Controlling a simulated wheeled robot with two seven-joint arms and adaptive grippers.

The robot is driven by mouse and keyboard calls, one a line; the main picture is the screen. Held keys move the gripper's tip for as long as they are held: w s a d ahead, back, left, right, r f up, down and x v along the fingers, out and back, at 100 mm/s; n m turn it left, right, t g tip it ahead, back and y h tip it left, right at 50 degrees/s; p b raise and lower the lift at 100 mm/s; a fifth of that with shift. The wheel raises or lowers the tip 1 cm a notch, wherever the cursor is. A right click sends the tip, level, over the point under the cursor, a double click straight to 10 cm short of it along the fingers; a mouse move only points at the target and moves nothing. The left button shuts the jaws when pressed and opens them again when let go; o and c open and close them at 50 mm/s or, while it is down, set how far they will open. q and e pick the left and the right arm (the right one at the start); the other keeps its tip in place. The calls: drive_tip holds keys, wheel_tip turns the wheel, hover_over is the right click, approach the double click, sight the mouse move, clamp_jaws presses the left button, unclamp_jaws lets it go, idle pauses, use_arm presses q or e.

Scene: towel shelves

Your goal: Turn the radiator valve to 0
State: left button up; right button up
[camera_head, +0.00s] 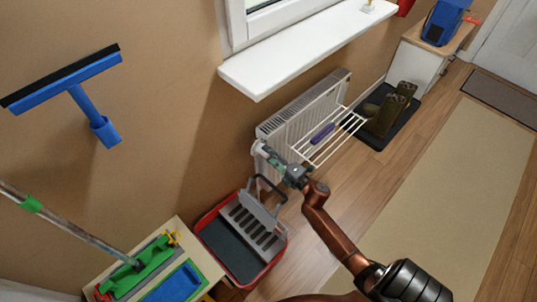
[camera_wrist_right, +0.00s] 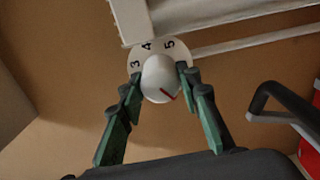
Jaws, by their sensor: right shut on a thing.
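The white radiator (camera_head: 300,118) stands against the wall below the window sill in the head view. Its white valve (camera_head: 259,149) is at the near lower corner. In the right wrist view the round valve knob (camera_wrist_right: 160,78) has a red mark on its lower right face, and the dial behind it shows 3, 4 and 5; no 0 is visible. My right gripper (camera_head: 272,158) is at the valve, and in the right wrist view its green fingers (camera_wrist_right: 158,84) are shut on the knob from both sides. My left gripper is not in view.
A white drying rack (camera_head: 335,135) with a purple item (camera_head: 322,133) hangs on the radiator. A red-rimmed mop bucket (camera_head: 283,250) stands below the valve. Boots (camera_head: 387,115) stand on a dark mat. The wooden floor and beige rug (camera_head: 440,180) are clear to the right.

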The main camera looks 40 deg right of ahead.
drive_tip(key=o, duration=1.2)
drive_tip(key=shift+c, duration=0.2)
drive_tip(key=shift+s, duration=0.1)
drive_tip(key=s, duration=1.1)
drive_tip(key=shift+s+d, duration=0.4)
drive_tip(key=shift+d, duration=0.05)
